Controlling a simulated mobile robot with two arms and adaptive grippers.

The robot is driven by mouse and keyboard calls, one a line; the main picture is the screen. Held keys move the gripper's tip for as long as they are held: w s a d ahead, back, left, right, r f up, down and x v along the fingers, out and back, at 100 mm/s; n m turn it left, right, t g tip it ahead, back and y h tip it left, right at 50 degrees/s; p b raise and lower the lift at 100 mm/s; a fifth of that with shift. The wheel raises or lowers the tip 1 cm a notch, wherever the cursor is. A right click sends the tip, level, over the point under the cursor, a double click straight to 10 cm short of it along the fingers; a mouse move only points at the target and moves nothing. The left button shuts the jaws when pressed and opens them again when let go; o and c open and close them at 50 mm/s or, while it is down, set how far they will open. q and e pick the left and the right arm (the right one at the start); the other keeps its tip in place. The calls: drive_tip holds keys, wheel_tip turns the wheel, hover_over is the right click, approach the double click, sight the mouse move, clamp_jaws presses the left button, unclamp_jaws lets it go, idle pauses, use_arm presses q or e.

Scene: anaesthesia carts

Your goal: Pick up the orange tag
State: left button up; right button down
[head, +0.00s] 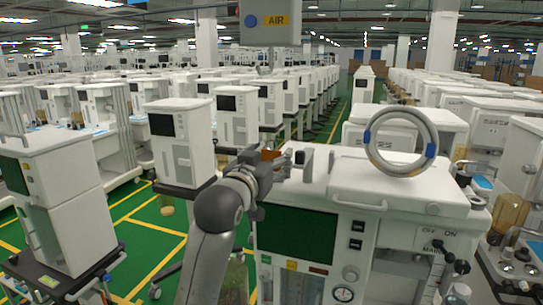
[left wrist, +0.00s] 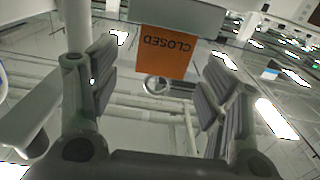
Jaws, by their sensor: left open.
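An orange tag (left wrist: 165,52) with the word CLOSED upside down shows in the upper middle of the left wrist view. It hangs at the edge of a pale box-like part (left wrist: 178,14). My left gripper (left wrist: 155,85) is open, with one finger on each side of the tag in the picture; I cannot tell how far the tag is beyond the fingertips. In the head view my left gripper (head: 282,163) is above the front cart, and a small orange patch, likely the tag (head: 270,154), shows right at it, partly hidden. My right gripper is not in view.
A white anaesthesia cart (head: 400,188) with a ring-shaped hose (head: 401,141) on top stands in front. A grey box with an orange AIR label (head: 276,20) hangs overhead. Rows of carts fill the hall. Green floor (head: 150,225) shows at left.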

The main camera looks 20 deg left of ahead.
sight(271, 155)
use_arm(q)
drive_tip(key=shift+w+f+p, duration=0.1)
drive_tip(key=shift+w+p, duration=0.45)
drive_tip(key=shift+w, duration=1)
drive_tip(key=shift+c, duration=0.4)
drive_tip(key=c, duration=0.8)
